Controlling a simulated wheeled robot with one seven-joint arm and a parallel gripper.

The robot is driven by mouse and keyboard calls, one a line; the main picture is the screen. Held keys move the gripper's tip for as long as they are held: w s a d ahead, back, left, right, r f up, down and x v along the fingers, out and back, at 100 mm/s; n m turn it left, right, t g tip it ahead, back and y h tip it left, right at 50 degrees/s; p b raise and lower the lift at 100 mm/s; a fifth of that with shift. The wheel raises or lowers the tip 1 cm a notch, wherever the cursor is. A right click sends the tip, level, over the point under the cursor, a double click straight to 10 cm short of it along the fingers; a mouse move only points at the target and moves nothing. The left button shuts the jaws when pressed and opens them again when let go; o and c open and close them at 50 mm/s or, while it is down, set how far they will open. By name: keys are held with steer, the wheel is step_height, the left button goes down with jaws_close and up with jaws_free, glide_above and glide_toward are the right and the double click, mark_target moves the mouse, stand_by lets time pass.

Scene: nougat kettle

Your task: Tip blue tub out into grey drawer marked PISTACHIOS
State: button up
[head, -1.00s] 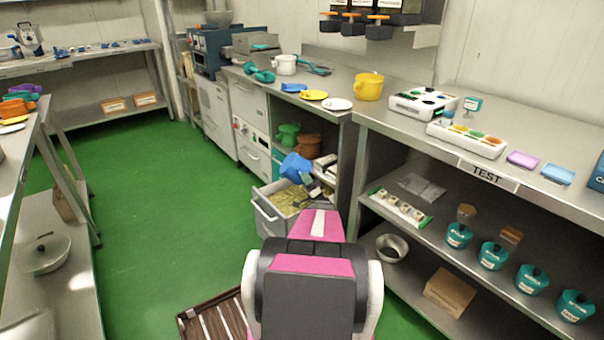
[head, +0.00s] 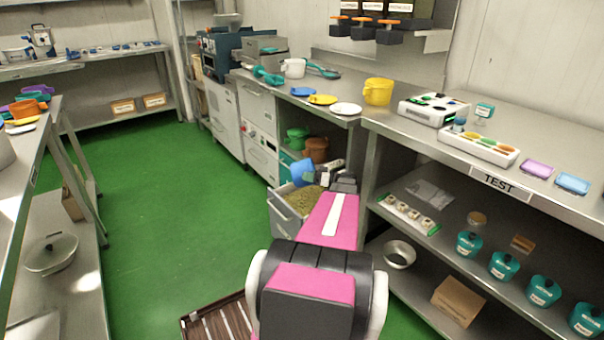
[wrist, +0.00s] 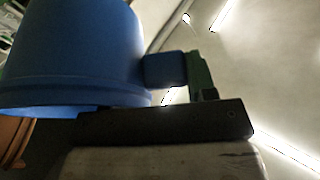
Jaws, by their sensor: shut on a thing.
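The blue tub (head: 302,172) is held above the open grey drawer (head: 286,217) in the head view. The drawer holds a greenish-brown heap (head: 300,199); its label cannot be read. My gripper (head: 325,178) is at the tub's right side, partly hidden by my arm. In the wrist view the blue tub (wrist: 75,50) fills the left side, and my gripper (wrist: 185,75) is shut on its blue handle. The tub's rim is at the bottom in that view. The tub's inside is hidden.
Green (head: 298,138) and brown (head: 316,149) tubs stand on the shelf behind the drawer. The steel counter (head: 405,130) runs above and to the right. A slatted wooden thing (head: 222,322) lies on the floor at the lower left of my arm. The green floor to the left is open.

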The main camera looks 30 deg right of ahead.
mark_target(308, 167)
steer(key=g+h, duration=0.1)
steer(key=r+g+h, duration=0.1)
steer(key=shift+s+a+r+n+h, duration=0.1)
steer(key=shift+n+h, duration=0.2)
steer(key=g+h, duration=0.1)
steer(key=r+g+h, duration=0.1)
steer(key=h, duration=0.1)
steer(key=g+h, duration=0.2)
steer(key=shift+r+n+h, duration=0.3)
steer(key=shift+r, duration=0.1)
steer(key=g+h, duration=0.1)
steer(key=h, duration=0.1)
steer(key=r+g+h, duration=0.1)
steer(key=shift+g+h, duration=0.3)
steer(key=shift+h, duration=0.1)
